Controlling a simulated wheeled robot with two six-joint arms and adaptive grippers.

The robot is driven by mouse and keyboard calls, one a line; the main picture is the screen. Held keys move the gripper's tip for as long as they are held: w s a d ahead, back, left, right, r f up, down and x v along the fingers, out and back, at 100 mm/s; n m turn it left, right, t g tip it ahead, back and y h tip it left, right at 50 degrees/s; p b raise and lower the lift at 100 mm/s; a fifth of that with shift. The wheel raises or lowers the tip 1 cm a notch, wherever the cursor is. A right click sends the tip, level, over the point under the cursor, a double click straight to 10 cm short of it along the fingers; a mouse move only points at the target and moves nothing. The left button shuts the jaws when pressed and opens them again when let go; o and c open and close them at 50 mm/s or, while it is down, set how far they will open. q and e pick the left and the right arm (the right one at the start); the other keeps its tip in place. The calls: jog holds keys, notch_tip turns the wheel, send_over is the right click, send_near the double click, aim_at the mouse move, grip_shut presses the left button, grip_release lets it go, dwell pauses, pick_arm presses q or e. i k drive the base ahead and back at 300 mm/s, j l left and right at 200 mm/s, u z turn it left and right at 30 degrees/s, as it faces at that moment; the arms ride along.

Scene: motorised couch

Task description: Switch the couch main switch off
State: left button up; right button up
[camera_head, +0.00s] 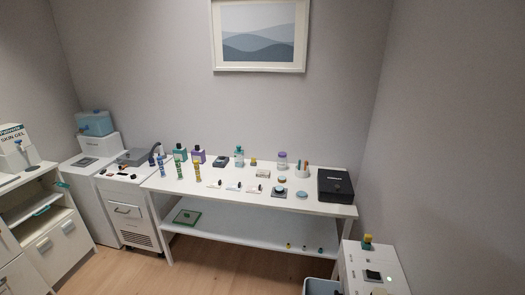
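I see no couch and no switch that I can identify as the couch main switch in the head view. Neither of my grippers is in view.
A long white table (225,202) against the back wall holds bottles, small items and a black box (335,186). White cabinets (85,208) stand at the left. A white unit (354,262) and a grey bin (322,287) stand at the lower right. Wooden floor (200,272) shows in front.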

aim_at(375, 276)
jog(key=z, duration=1.2)
